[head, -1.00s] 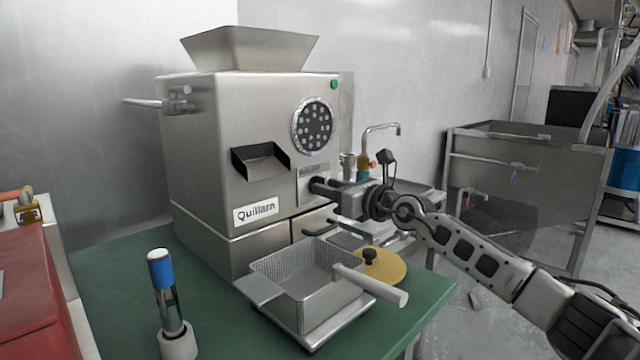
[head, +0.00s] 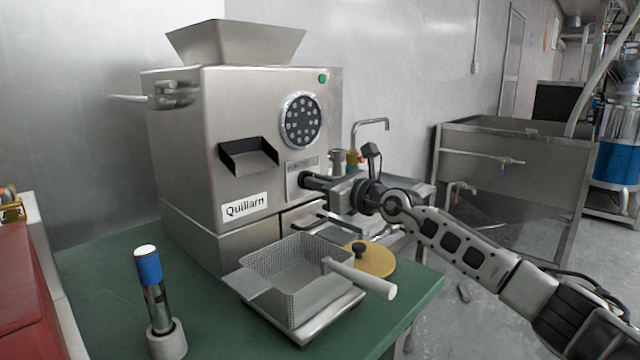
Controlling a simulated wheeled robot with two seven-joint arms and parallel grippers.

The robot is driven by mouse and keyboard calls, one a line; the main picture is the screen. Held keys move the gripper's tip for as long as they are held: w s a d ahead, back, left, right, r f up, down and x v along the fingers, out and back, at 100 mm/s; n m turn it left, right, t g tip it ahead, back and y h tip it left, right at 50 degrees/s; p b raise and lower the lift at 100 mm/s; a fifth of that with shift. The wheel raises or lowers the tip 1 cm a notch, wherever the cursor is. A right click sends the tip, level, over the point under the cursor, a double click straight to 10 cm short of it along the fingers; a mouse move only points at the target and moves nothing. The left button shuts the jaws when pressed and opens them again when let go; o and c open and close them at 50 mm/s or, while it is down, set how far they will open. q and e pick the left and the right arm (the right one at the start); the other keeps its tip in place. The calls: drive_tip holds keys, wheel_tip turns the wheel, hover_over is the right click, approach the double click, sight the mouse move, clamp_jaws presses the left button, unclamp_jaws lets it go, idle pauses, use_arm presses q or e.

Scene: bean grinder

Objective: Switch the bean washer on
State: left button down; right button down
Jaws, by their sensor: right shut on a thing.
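A steel machine (head: 215,150) with a "Quillarn" label stands on the green table; I take it as the bean washer. A small plate (head: 293,169) is on its front, at lower right. My right gripper (head: 308,181) reaches this plate from the right, its jaws shut on a small dark control there. The jaws mostly hide the control, so its position cannot be read. A round green indicator (head: 323,78) sits at the machine's upper right front. My left gripper is not in view.
A red case (head: 25,290) is at left. A steel sink (head: 510,180) stands beyond, at right.

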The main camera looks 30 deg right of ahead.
use_arm(q)
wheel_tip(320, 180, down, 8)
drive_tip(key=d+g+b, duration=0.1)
drive_tip(key=b, duration=0.3)
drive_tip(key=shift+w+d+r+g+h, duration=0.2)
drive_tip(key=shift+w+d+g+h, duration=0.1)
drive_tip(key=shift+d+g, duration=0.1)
use_arm(e)
drive_tip(key=shift+a+n, duration=0.15)
drive_tip(key=shift+n, duration=4.25)
drive_tip(key=c, duration=1.5)
unclamp_jaws()
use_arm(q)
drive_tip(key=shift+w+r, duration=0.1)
